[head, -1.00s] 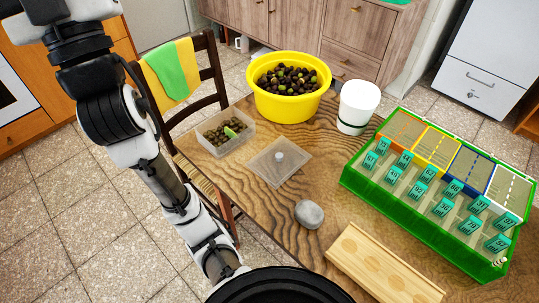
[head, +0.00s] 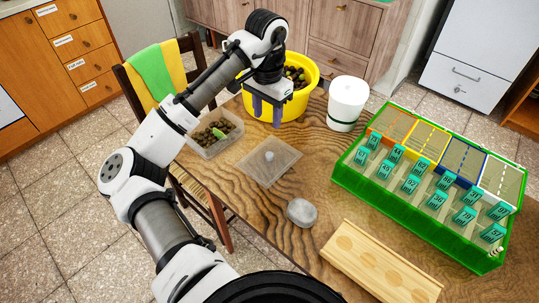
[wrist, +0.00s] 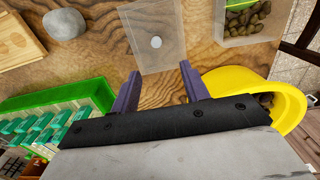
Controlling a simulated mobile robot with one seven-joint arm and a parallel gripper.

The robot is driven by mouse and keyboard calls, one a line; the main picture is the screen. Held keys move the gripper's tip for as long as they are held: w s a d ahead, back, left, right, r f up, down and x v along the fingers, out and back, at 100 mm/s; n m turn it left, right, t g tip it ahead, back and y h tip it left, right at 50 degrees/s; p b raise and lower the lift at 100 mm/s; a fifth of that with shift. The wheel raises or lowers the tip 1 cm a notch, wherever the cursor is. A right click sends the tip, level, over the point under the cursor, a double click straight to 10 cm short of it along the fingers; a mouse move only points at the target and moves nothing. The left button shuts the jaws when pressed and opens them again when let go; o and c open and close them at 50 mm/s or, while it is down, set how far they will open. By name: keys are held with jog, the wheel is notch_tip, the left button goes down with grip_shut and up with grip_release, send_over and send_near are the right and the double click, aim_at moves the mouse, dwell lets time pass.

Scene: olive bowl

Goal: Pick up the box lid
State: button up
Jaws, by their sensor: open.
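The box lid (head: 262,172) is a flat, translucent square with a round whitish knob (head: 269,156) at its middle. It lies on the wooden table, and it also shows at the top of the wrist view (wrist: 168,50). My gripper (head: 265,120) is open and empty, its fingers pointing down above the table in front of the yellow bowl. In the wrist view the two purple fingertips (wrist: 160,78) are spread apart, just short of the lid's near edge in the picture.
A clear box of olives (head: 210,143) stands left of the lid. The yellow bowl of olives (head: 318,98) is behind my gripper. A white tub (head: 346,100), green organizer (head: 350,182), grey stone (head: 302,212) and wooden board (head: 375,265) are to the right and front.

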send_over(270, 154)
jog(key=f, duration=0.8)
jog(key=shift+w+a, duration=0.2)
jog(key=shift+a, duration=0.1)
jog(key=shift+s+d+f+p, duration=0.15)
jog(key=shift+f+p, duration=0.35)
jog(key=shift+f, duration=0.85)
jog(key=shift+s+d+f+p, duration=0.1)
jog(key=shift+f+p, duration=0.4)
jog(key=shift+f, duration=0.85)
jog(key=shift+c, duration=0.2)
grip_shut()
